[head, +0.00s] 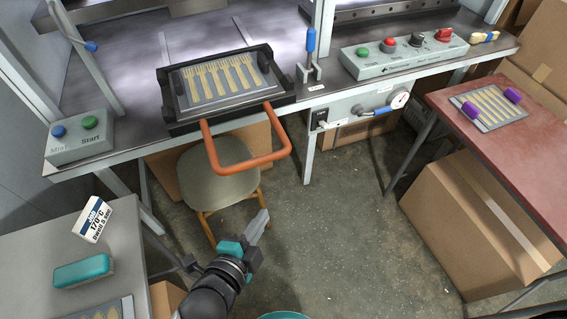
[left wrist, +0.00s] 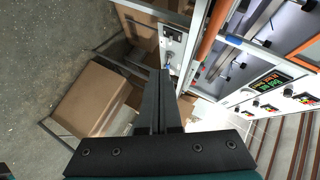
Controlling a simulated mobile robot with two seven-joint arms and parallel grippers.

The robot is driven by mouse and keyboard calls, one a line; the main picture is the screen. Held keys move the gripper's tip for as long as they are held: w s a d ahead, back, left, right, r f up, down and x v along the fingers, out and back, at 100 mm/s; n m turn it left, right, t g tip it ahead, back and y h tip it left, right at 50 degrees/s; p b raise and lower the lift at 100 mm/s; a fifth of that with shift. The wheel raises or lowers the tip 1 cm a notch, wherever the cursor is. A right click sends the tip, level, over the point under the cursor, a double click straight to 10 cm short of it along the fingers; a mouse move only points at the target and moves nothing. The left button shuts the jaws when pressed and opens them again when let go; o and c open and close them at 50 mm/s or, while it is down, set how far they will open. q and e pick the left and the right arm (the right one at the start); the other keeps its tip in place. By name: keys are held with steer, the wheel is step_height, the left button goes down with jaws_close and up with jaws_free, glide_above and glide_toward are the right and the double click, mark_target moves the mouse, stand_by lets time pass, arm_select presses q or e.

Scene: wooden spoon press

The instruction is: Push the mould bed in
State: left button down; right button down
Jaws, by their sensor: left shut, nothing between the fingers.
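The mould bed (head: 178,122) is a dark-framed tray on the press table. It holds a plate with several wooden forks (head: 218,82) and sits partly over the table's front edge. Its orange U-shaped handle (head: 247,165) sticks out toward me over a chair. My left gripper (head: 262,218) is in front of and below the handle in the head view, apart from it. In the left wrist view its two dark fingers (left wrist: 158,105) are together with nothing between them. My right gripper is not in view.
A chair (head: 217,172) stands under the handle. A red-brown table (head: 500,140) and cardboard boxes (head: 478,225) are at right. A grey side table (head: 120,245) is at lower left.

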arm_select(q)
step_height(320, 180, up, 8)
steer(key=d+m+t+h, duration=0.1)
steer(key=d+m, duration=0.1)
steer(key=a+b+x, duration=0.1)
steer(key=a+x, duration=0.1)
steer(key=x, duration=1)
steer(key=shift+w+f+b, duration=0.3)
steer(key=shift+w+f, duration=0.1)
steer(key=shift+w, duration=0.25)
steer(key=shift+d, duration=0.1)
